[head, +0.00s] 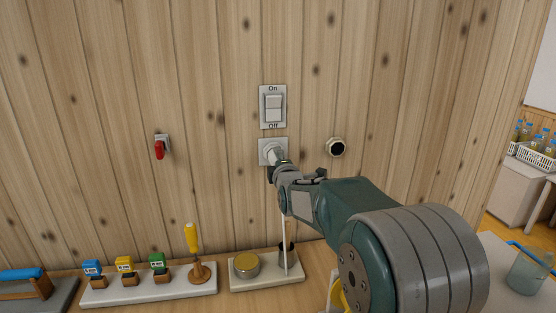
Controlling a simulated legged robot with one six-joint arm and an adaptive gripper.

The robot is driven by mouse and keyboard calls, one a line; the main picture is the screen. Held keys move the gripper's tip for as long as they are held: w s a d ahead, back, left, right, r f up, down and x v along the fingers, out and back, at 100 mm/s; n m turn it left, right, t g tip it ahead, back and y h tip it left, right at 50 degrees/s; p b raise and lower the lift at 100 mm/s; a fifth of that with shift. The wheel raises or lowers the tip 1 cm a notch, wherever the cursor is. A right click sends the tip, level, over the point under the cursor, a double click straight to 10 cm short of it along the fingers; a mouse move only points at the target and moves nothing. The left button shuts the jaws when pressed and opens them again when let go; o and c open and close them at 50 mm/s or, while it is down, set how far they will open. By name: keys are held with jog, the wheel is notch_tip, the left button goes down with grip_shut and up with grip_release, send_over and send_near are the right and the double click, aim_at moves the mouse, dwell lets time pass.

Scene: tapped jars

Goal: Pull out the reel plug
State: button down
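A square grey socket plate (263,148) is on the wooden wall just under the On/Off switch. A pale round piece (273,152), which looks like the plug, sits at the plate. My gripper (279,164) is right at it, reaching up from the lower right. The fingers and wrist hide much of the plug, so I cannot tell whether they are closed on it or how deep it sits. A thin white cord or rod (284,245) runs straight down from below the gripper to a pale board (268,285).
The On/Off switch (273,104) is close above. A red tap-like knob (160,148) is left and a black round fitting (336,147) right. Below stand a gold-lidded tin (246,264), a yellow-handled tool (192,238) and small coloured blocks (125,264). A glass jar (528,271) is far right.

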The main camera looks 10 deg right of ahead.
jog(key=c, duration=0.9)
grip_release()
jog(key=shift+a, duration=0.15)
jog(key=c, duration=0.5)
jog(key=shift+s, duration=0.4)
jog(key=shift+s+a, duration=0.1)
jog(key=shift+s, duration=1.05)
jog(key=s, duration=0.6)
jog(key=shift+s, duration=0.15)
